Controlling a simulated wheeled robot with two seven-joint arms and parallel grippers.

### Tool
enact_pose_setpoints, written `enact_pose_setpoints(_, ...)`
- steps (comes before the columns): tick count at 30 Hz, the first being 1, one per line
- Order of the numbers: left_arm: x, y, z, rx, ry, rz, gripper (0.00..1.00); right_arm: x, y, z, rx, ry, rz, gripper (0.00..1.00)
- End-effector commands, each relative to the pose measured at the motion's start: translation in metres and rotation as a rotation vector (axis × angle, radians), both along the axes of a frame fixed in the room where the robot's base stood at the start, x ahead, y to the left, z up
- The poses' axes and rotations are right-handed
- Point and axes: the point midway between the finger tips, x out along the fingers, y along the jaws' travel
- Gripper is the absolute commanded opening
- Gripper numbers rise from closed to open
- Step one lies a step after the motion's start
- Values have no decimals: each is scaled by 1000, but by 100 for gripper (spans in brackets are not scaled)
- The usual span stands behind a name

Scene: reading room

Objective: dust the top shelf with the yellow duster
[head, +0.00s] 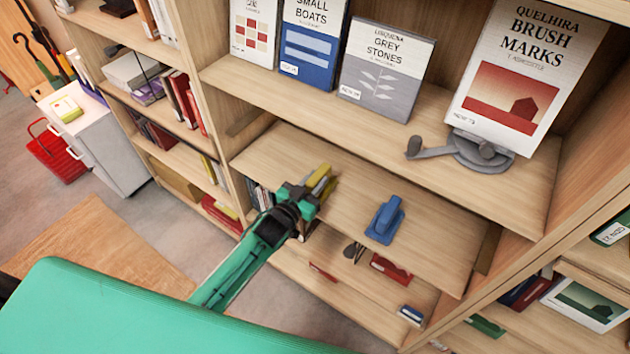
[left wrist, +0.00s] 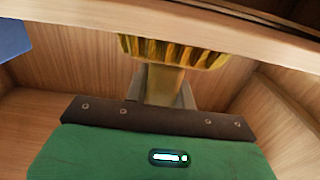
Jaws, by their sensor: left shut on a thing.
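My left gripper (head: 308,196) is shut on the yellow duster (head: 322,178). The duster points away from me at the left end of a bare-looking shelf (head: 420,222), below the shelf with the displayed books (head: 290,90). In the left wrist view the duster's ribbed yellow head (left wrist: 175,50) shows beyond my gripper, close to a board edge (left wrist: 230,25). I cannot tell whether the head touches wood. My right gripper is not in view.
A blue object (head: 385,220) stands on the shelf right of the duster. Upright books, including Grey Stones (head: 385,75) and Brush Marks (head: 520,75), line the upper shelf, with a grey stand (head: 470,152) at its front. Lower shelves hold red books (head: 390,267).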

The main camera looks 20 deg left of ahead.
Motion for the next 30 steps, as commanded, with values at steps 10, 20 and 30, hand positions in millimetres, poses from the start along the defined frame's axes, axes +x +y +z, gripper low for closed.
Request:
enact_pose_setpoints(10,0,0,7,0,0,0,0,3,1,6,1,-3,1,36)
enact_pose_setpoints(20,0,0,21,1,0,0,0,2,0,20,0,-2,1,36)
enact_pose_setpoints(30,-2,1,20,0,0,0,0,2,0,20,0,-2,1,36)
